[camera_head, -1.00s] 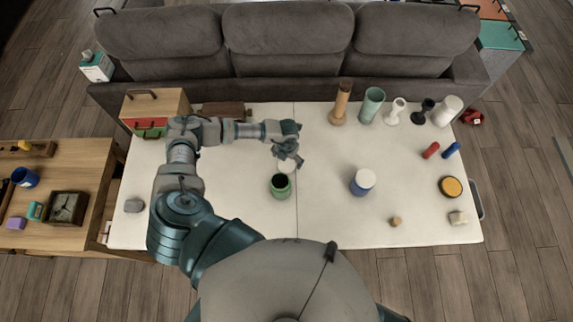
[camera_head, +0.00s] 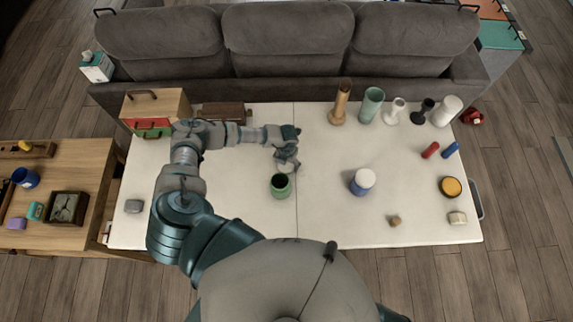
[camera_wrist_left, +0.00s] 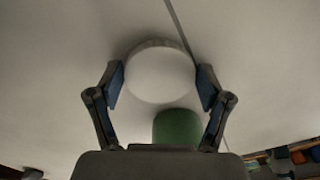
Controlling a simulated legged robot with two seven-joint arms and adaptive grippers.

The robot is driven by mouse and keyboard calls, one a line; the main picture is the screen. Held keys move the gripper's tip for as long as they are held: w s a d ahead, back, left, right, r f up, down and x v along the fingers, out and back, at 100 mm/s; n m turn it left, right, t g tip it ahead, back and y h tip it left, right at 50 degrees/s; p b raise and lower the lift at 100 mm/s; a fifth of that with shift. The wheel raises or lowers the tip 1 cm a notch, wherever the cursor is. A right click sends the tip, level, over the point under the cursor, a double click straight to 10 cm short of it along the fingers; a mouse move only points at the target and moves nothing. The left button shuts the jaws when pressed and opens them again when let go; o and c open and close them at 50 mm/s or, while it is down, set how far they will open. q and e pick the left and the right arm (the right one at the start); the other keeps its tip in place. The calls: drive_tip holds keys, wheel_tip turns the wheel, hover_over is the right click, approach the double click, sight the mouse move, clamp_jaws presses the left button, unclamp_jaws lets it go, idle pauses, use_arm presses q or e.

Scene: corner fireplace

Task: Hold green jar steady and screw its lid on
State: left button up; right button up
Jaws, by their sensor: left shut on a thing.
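The green jar (camera_head: 281,191) stands upright on the white table, left of its middle, and its dark open mouth shows. My left gripper (camera_head: 287,158) is just behind the jar, pointing down. In the left wrist view its two fingers (camera_wrist_left: 160,84) are shut on a round white lid (camera_wrist_left: 160,74), one on each side. The green jar (camera_wrist_left: 178,127) shows there beside the lid, apart from the jar's mouth. In the head view the gripper mostly hides the lid. My right gripper is not in view.
A blue jar with a white lid (camera_head: 363,181) stands to the right on the white table (camera_head: 330,225). Several vases and candlesticks line the back right, near the sofa (camera_head: 290,50). A wooden box (camera_head: 153,109) is at the back left. The table's front middle is clear.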

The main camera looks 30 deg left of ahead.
use_arm(q)
wheel_tip(320, 180, up, 10)
idle(0.6)
wheel_tip(320, 180, up, 8)
drive_tip(key=m, duration=1.5)
hover_over(288, 164)
drive_tip(key=w+d, duration=0.3)
drive_tip(key=d+r+m, duration=0.3)
drive_tip(key=r+m, duration=0.6)
drive_tip(key=m, duration=1.2)
drive_tip(key=shift+w+r, duration=0.35)
drive_tip(key=shift+w, duration=0.05)
